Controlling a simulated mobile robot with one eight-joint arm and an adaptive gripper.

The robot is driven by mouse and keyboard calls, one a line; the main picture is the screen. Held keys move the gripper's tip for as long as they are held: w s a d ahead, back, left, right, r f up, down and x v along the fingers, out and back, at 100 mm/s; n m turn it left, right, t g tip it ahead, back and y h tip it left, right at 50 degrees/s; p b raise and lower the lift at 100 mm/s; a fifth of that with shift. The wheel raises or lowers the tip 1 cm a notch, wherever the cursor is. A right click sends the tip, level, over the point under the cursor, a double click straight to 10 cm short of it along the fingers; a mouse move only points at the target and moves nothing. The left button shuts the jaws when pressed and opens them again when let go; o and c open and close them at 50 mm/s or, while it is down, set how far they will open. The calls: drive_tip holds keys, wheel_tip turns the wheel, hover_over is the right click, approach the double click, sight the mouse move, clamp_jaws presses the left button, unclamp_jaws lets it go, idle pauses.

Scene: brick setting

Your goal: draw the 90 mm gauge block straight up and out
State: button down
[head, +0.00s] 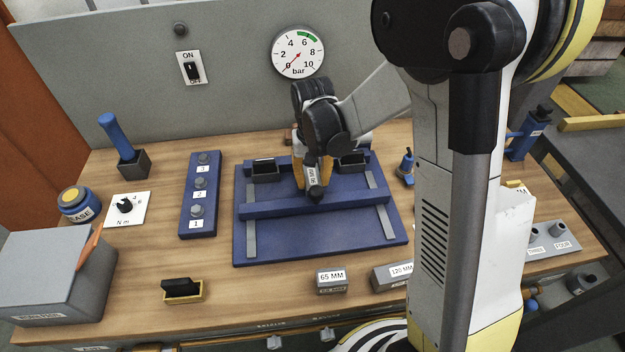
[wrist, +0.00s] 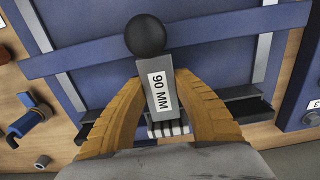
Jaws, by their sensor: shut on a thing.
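The 90 mm gauge block (wrist: 161,97) is a grey bar with a white "90 MM" label and a black ball at one end. In the head view the block (head: 311,178) is at the middle of the blue fixture (head: 320,247), near its crossbar. My gripper (wrist: 160,82) has its yellow fingers closed on the block's two sides. In the head view my gripper (head: 312,172) reaches down over the fixture. I cannot tell whether the block's lower end is seated or clear, as my gripper hides it.
Small dark trays (head: 266,170) flank the block on the fixture. A 65 MM block (head: 332,281) and a 120 MM block (head: 392,276) lie at the front. A blue numbered strip (head: 199,195) stands left, and a grey panel with a pressure gauge (head: 298,53) rises behind.

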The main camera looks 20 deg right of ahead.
sight(313, 177)
drive_tip(key=shift+r+p, duration=2)
drive_tip(key=shift+r, duration=0.95)
drive_tip(key=shift+r, duration=0.15)
